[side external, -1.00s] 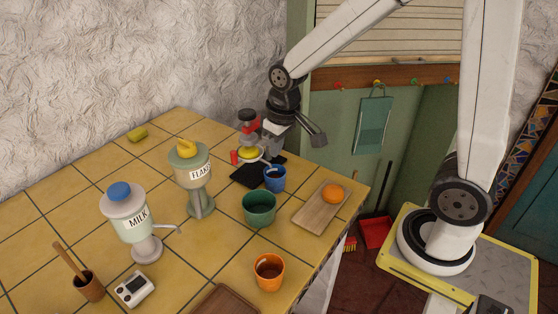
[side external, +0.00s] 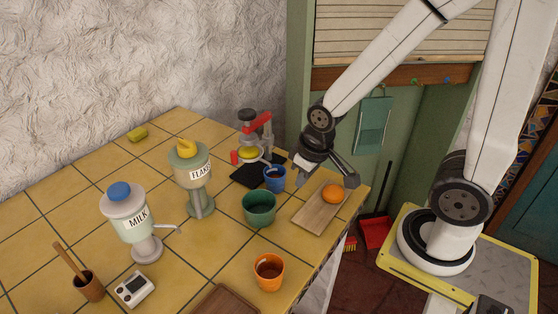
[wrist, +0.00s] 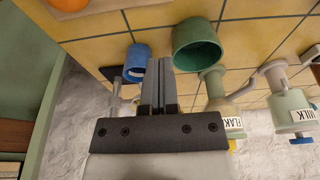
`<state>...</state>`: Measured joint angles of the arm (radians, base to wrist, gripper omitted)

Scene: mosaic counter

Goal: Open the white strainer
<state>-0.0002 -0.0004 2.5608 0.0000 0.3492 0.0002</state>
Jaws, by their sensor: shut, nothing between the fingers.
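A press with a raised red lever (side external: 262,122) stands at the back right of the tiled counter. A yellow dome (side external: 248,152) sits in it on a pale ring (side external: 250,160), which may be the white strainer; at this size I cannot tell whether it is open. My gripper (side external: 301,176) is right of the press and apart from it, near the blue cup. In the wrist view my gripper (wrist: 159,82) has its two fingers together and empty. There the press is mostly hidden behind the gripper.
A blue cup (side external: 275,178) and a green cup (side external: 259,208) stand in front of the press. A wooden tray (side external: 312,216) with an orange (side external: 332,194) is at the right edge. The flakes dispenser (side external: 198,180), milk dispenser (side external: 128,218) and orange cup (side external: 269,272) are nearby.

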